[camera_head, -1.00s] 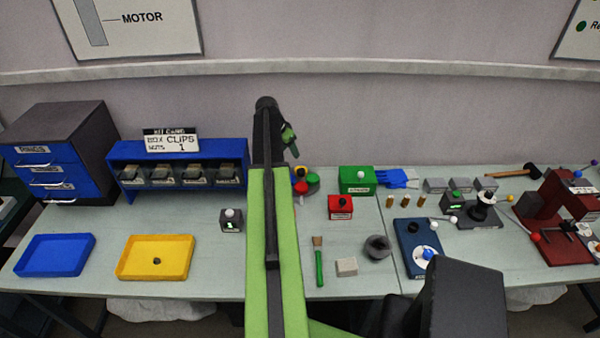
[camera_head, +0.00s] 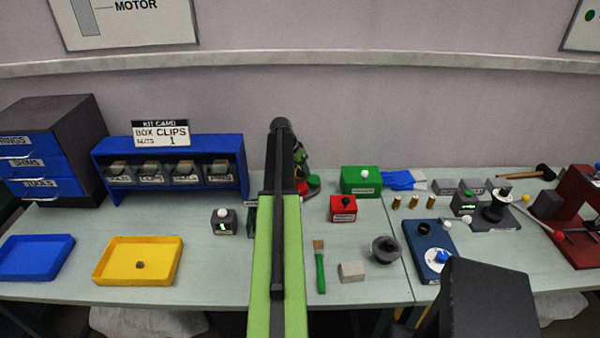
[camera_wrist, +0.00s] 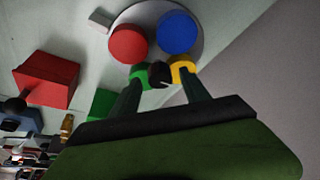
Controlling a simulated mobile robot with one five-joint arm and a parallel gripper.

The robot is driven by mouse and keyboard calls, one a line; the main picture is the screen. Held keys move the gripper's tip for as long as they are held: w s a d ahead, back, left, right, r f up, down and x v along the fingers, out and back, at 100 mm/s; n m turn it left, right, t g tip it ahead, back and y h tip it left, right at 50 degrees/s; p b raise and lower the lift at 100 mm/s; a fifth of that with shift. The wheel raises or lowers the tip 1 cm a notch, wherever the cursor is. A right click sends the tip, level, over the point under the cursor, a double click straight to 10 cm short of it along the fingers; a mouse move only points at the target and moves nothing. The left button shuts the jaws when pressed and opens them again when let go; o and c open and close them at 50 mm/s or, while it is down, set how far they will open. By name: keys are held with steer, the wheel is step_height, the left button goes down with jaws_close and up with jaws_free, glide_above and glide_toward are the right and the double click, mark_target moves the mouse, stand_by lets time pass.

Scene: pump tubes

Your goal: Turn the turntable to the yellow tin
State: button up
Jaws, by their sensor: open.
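The grey round turntable (camera_wrist: 151,20) fills the top of the wrist view. On it stand a red tin (camera_wrist: 128,44), a blue tin (camera_wrist: 178,33), a green tin (camera_wrist: 147,73) and the yellow tin (camera_wrist: 184,68). A black knob (camera_wrist: 159,74) shows between the green and yellow tins. My gripper (camera_wrist: 163,80) is open, with one finger by the green tin and the other by the yellow tin; I cannot tell whether they touch.
A red box with a black knob (camera_head: 343,208) and a green box (camera_head: 361,181) stand right of the turntable. A blue bin rack (camera_head: 172,147) stands left. A small grey block (camera_wrist: 100,20) sits at the turntable's edge. A brush (camera_head: 320,268) lies in front.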

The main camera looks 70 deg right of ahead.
jaws_close()
stand_by(1.3)
